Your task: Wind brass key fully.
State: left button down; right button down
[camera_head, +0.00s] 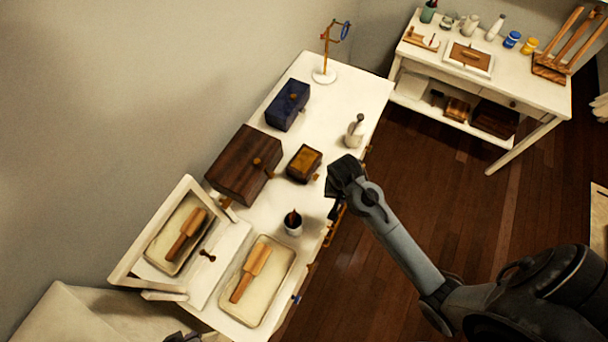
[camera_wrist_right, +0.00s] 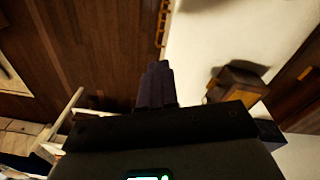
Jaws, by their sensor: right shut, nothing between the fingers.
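A small wooden box (camera_head: 303,162) with a small brass piece (camera_head: 316,178), possibly the key, at its lower right corner stands mid-table. It also shows in the right wrist view (camera_wrist_right: 238,84). A large dark brown box (camera_head: 240,165) has a brass fitting (camera_head: 257,162) at its right side. A blue box (camera_head: 287,106) has a brass piece (camera_head: 294,97) on it. Which piece is the key is unclear. My right gripper (camera_head: 336,208) is shut and empty by the table's right edge, apart from the small box. Only a dark bit, perhaps my left gripper (camera_head: 183,337), shows at the bottom edge.
A dark cup (camera_head: 292,226), a pale bottle (camera_head: 355,130) and a brass stand (camera_head: 326,72) are on the table (camera_head: 320,105). A second table (camera_head: 550,100) stands back right.

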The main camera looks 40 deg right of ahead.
aim_at(317, 176)
jog(key=w+d+r+m+y, duration=0.15)
jog(key=w+r+m, duration=0.4)
jog(key=w, duration=0.85)
jog(key=shift+n+h, duration=0.25)
jog(key=shift+n, duration=0.2)
jog(key=f, duration=0.4)
jog(key=f+p, duration=0.1)
jog(key=f, duration=0.3)
jog(key=d+f+p, duration=0.1)
jog(key=f, duration=0.4)
jog(key=shift+s, duration=0.2)
jog(key=shift+a, duration=0.1)
